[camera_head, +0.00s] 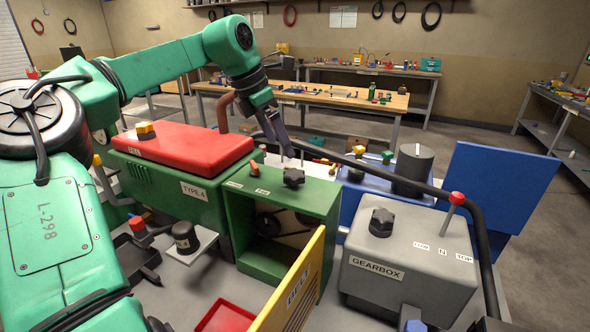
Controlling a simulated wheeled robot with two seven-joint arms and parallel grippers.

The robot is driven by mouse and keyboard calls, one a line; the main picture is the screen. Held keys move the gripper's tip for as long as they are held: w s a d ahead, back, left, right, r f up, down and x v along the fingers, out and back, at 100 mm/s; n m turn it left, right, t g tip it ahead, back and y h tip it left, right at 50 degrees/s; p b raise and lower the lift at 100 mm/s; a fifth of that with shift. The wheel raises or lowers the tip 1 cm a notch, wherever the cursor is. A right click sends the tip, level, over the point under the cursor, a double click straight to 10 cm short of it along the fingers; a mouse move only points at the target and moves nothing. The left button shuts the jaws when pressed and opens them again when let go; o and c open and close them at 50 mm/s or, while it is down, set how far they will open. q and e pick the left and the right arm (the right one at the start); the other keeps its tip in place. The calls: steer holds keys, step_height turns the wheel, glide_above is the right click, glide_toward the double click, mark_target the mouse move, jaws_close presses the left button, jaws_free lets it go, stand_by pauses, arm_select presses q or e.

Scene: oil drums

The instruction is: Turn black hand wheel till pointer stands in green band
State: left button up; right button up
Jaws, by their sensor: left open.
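A black lobed hand wheel (293,178) sits on top of the green box with the open front. A similar black lobed knob (381,220) sits on the grey gearbox; I cannot tell which is the task's wheel. No pointer or green band can be made out. My left gripper (286,148) points down, open and empty, just above and behind the wheel on the green box, apart from it as far as I can tell. My right gripper is not in view.
The green box (262,262) has a yellow door (292,290) swung open toward me. A red-topped green unit (185,148) stands left. The grey gearbox (415,262) with a red-tipped lever (454,205) stands right.

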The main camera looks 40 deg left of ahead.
mark_target(294, 173)
arm_select(q)
steer(key=p+x, duration=0.1)
steer(key=x, duration=0.8)
steer(key=shift+w+d+f, duration=0.15)
steer(key=c, duration=1.4)
